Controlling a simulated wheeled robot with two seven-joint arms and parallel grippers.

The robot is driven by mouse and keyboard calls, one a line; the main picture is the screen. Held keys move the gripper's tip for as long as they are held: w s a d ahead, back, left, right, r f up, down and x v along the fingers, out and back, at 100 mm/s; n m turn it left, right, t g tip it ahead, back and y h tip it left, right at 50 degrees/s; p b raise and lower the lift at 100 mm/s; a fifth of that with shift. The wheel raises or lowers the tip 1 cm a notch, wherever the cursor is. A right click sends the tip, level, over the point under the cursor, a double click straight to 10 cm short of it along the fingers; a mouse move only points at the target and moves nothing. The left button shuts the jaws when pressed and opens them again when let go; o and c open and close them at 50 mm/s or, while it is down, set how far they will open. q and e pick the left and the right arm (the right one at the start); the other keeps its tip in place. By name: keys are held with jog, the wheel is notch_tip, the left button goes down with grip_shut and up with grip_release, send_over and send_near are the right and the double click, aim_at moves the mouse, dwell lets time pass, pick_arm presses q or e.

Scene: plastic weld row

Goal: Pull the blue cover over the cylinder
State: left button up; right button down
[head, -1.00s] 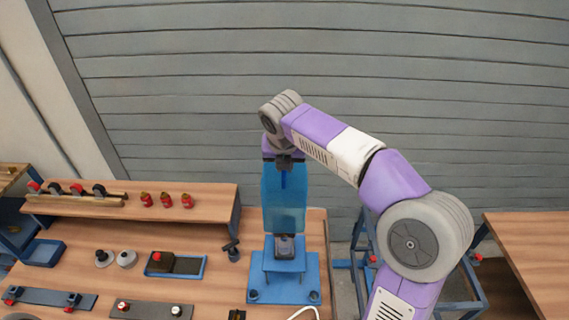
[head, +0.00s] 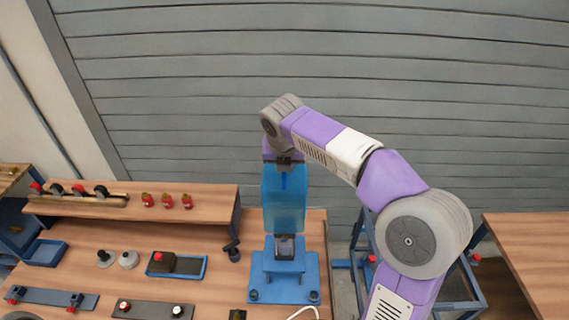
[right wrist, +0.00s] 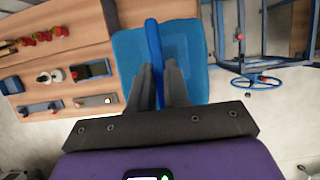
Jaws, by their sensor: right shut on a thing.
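The blue translucent cover (head: 284,205) hangs upright above the blue stand (head: 284,277) on the workbench. A small grey cylinder (head: 285,246) sits on top of the stand, and the cover's lower edge is at or just above it; I cannot tell if they overlap. My right gripper (head: 285,165) is shut on the top of the cover. In the right wrist view the fingers (right wrist: 158,85) close on a blue upright handle (right wrist: 153,50), with the cover's top (right wrist: 188,50) below. The base of the stand is hidden in that view. My left gripper is not in view.
A wooden shelf (head: 130,201) with red-capped parts stands at the left. Grey knobs (head: 128,260), a blue tray (head: 190,268) and fixture strips lie on the bench. A blue frame cart (head: 345,264) and another table (head: 535,250) stand at the right.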

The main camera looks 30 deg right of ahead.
dwell(0.3)
notch_tip(320, 180, down, 8)
jog(key=b, duration=0.5)
jog(key=shift+f, duration=0.2)
jog(key=shift+r, duration=0.1)
dwell(0.4)
